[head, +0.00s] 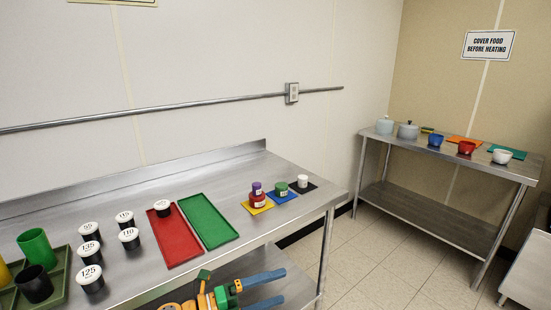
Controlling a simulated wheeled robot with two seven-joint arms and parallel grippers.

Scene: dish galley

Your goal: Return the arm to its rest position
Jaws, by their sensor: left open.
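My left gripper (284,285) is low at the bottom of the head view, in front of the near steel table. Its two blue fingers point right and stand apart, with nothing between them. Most of the left arm is below the frame; only yellow and green parts show. The gripper appears clear of the things on the tabletop. My right gripper is not in view.
The near table (150,282) holds several white-lidded black jars (90,278), a red tray (175,240) with one jar, an empty green tray (208,221) and small pots on coloured mats (258,207). Another table (460,167) stands at the right, across open floor (375,275).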

